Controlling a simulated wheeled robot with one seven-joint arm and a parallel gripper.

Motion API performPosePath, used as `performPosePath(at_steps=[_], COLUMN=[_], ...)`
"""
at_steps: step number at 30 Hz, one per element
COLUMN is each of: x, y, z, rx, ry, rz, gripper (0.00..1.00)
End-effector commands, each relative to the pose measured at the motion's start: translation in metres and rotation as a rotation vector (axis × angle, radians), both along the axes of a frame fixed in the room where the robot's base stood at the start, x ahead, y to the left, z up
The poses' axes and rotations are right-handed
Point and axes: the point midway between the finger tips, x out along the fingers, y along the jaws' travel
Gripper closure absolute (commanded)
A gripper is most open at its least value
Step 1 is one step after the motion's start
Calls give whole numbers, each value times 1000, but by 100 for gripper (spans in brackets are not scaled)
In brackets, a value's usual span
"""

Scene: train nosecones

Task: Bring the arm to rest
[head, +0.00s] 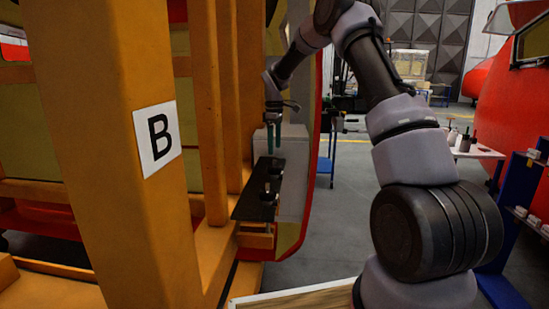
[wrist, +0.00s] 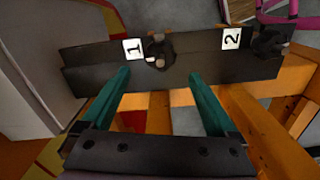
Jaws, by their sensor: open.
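My gripper (head: 274,146) hangs fingers-down above the far end of a dark shelf plate (head: 250,209) in the head view. In the wrist view my gripper (wrist: 160,76) shows two teal fingers spread wide apart with nothing between them. The plate (wrist: 92,58) lies below the fingertips. It bears a white label "1" (wrist: 133,49) and a white label "2" (wrist: 231,39). A small dark part (wrist: 159,52) stands by label 1, just beyond the fingers. Another dark part (wrist: 270,44) stands by label 2. My arm reaches out from the lower right of the head view.
An orange frame post (head: 95,130) with a white "B" sign (head: 157,139) stands close on the left. A grey box (head: 293,150) stands behind the plate. A blue rack (head: 520,205) and a red nosecone (head: 500,95) are at right. Open floor lies between.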

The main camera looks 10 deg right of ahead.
Motion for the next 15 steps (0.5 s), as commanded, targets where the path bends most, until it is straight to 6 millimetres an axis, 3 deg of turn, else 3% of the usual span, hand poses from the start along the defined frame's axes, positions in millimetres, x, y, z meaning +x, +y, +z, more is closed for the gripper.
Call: performPosePath(at_steps=[6, 15], x=[0, 0], y=[0, 0], z=[22, 24], rx=[1, 0], ry=[0, 0], rz=[0, 0], gripper=[6, 6])
